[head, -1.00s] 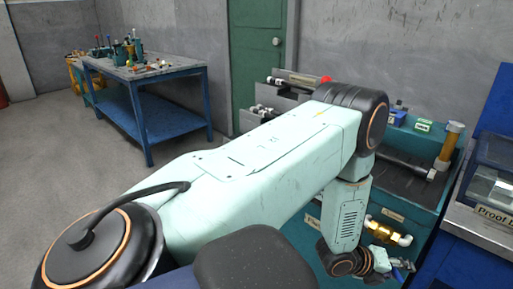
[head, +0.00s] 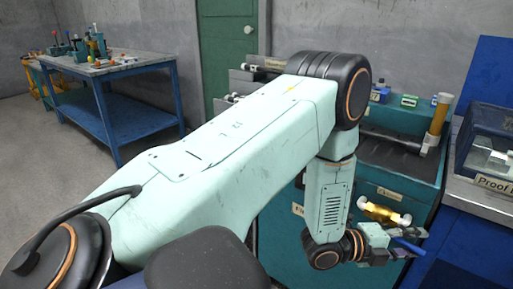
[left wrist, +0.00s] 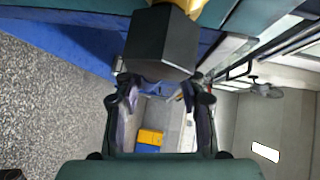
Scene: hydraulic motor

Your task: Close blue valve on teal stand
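The teal stand (head: 395,190) is a cabinet at the right in the head view. A brass valve body (head: 383,212) with white ends sits at its front. A blue bar (head: 408,246), which looks like the blue valve's handle, lies just below and right of the brass body. My left gripper (head: 388,256) is at this bar; its fingers partly overlap it. In the left wrist view my left gripper (left wrist: 163,100) has its two dark fingers spread apart. A dark block (left wrist: 162,42) is just beyond the fingertips. I cannot tell whether a finger touches the bar. My right gripper is not in view.
A blue bench (head: 483,215) with a clear-lidded box (head: 490,145) stands close at the right of the gripper. A blue table (head: 110,65) with tools stands at the far left. The floor (head: 50,140) on the left is clear.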

